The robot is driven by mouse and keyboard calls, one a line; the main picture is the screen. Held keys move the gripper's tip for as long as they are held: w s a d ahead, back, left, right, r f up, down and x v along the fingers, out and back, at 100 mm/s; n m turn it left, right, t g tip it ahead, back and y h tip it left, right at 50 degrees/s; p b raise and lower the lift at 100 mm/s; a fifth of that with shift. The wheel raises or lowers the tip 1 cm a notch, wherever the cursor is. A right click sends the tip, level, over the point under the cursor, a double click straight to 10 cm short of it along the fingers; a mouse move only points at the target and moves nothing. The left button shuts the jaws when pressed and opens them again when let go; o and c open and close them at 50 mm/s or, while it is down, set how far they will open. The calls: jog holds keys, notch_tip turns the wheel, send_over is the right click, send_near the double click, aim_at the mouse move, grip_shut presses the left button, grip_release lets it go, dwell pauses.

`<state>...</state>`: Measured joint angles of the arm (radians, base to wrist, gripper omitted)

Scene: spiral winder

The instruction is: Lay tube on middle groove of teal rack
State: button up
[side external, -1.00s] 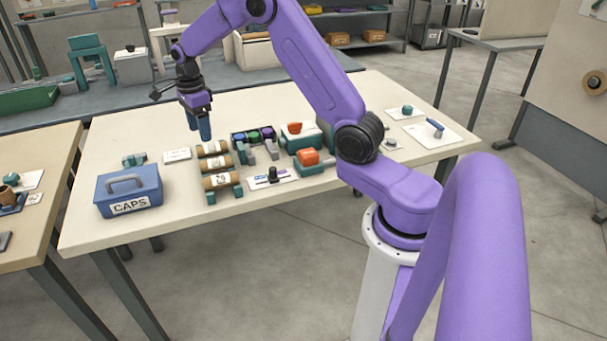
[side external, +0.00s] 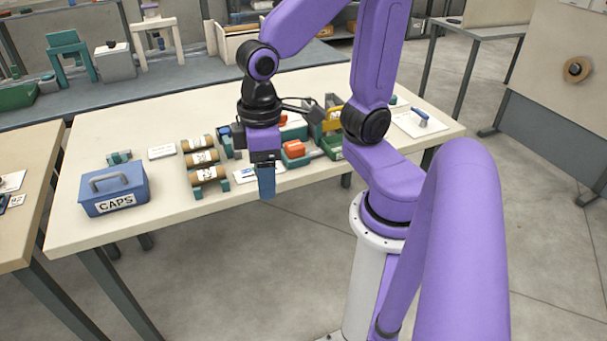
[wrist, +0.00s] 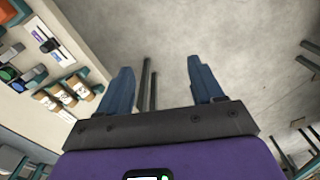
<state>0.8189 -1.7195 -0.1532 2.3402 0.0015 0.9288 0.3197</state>
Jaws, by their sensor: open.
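Several brown cardboard tubes with white labels lie side by side on the teal rack (side external: 225,184), near the table's middle: a back tube (side external: 198,143), a middle tube (side external: 202,158) and a front tube (side external: 206,174). The tubes cover most of the rack, including its middle part. The same tubes show at the left of the wrist view (wrist: 62,95). My gripper (side external: 266,188) is to the right of the tubes, at the table's front edge, fingers pointing down. In the wrist view its blue fingers (wrist: 158,70) are apart, with only floor and table legs between them.
A blue CAPS box (side external: 114,190) stands at the table's left. An orange-topped block (side external: 295,150) and a yellow item (side external: 333,115) sit right of my gripper. The front left tabletop is clear.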

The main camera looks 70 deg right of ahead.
jog(key=s+d+n, duration=0.2)
jog(key=s+n, duration=0.4)
jog(key=shift+s+d+f, duration=0.15)
jog(key=shift+s+f, duration=0.15)
jog(key=shift+f, duration=0.15)
